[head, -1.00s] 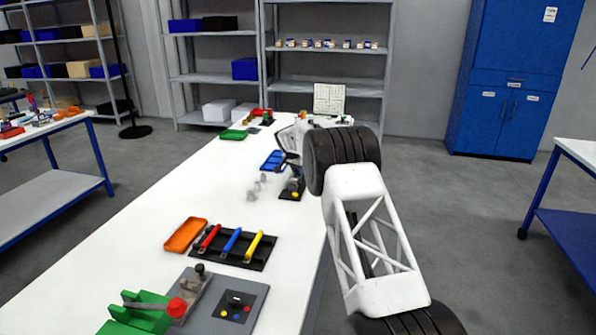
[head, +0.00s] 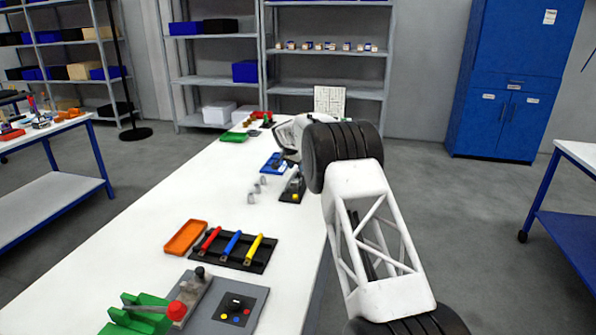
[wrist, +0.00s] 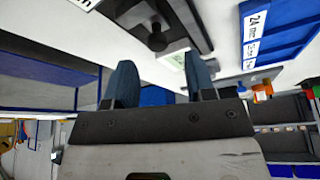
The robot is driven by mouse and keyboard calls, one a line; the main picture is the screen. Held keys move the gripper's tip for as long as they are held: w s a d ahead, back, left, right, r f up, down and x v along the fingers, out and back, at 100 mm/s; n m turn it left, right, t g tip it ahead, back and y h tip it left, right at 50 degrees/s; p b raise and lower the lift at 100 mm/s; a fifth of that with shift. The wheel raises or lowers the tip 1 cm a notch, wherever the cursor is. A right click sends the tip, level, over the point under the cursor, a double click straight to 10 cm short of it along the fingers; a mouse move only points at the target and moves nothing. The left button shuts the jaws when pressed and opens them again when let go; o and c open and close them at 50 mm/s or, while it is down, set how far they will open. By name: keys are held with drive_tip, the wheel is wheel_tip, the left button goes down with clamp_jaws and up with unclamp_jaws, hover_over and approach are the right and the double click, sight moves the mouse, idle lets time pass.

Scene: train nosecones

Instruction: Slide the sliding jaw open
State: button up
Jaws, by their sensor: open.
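A dark fixture with a grey plate (wrist: 178,14) and an upright black knob (wrist: 158,38) shows at the top of the wrist view. I cannot tell for sure which part of it is the sliding jaw. In the head view a small black fixture (head: 293,190) sits near the right edge of the white table, close to the end of my arm. My gripper (wrist: 162,82) is open, with two blue fingers apart and nothing between them. The knob appears beyond the fingertips, apart from them. In the head view my arm hides most of the gripper.
A blue labelled tray (wrist: 280,35) lies to the right in the wrist view. On the white table (head: 125,225) stand small grey parts (head: 258,185), a black rack (head: 232,250) of coloured handles, an orange tray (head: 186,237) and a green clamp-like device (head: 140,312). The table's left side is clear.

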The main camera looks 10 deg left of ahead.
drive_tip(key=shift+v, duration=2.1)
drive_tip(key=shift+d+r, duration=0.15)
drive_tip(key=s+d+r+n, duration=0.1)
drive_tip(key=s+d+r, duration=0.95)
drive_tip(key=d, duration=0.25)
drive_tip(key=s+d+r, duration=1)
drive_tip(key=s+d, duration=0.1)
drive_tip(key=d, duration=0.2)
drive_tip(key=s+d+r+n, duration=0.1)
drive_tip(key=s+d+r, duration=0.1)
drive_tip(key=s+d, duration=0.35)
drive_tip(key=s+d+r+g+y, duration=0.1)
drive_tip(key=s+d, duration=0.2)
drive_tip(key=s, duration=0.6)
drive_tip(key=s+d+r+n, duration=0.1)
drive_tip(key=s+d+r, duration=0.1)
drive_tip(key=s+d, duration=0.45)
drive_tip(key=s+d+f, duration=0.2)
drive_tip(key=s+f, duration=0.1)
drive_tip(key=s, duration=0.9)
drive_tip(key=s+d+f, duration=0.3)
drive_tip(key=s+f, duration=0.1)
drive_tip(key=s, duration=0.9)
drive_tip(key=s+d+f+n, duration=0.1)
drive_tip(key=s+d+f, duration=0.2)
drive_tip(key=s, duration=1)
drive_tip(key=shift+f+g+y, duration=0.3)
drive_tip(key=shift+f, duration=0.35)
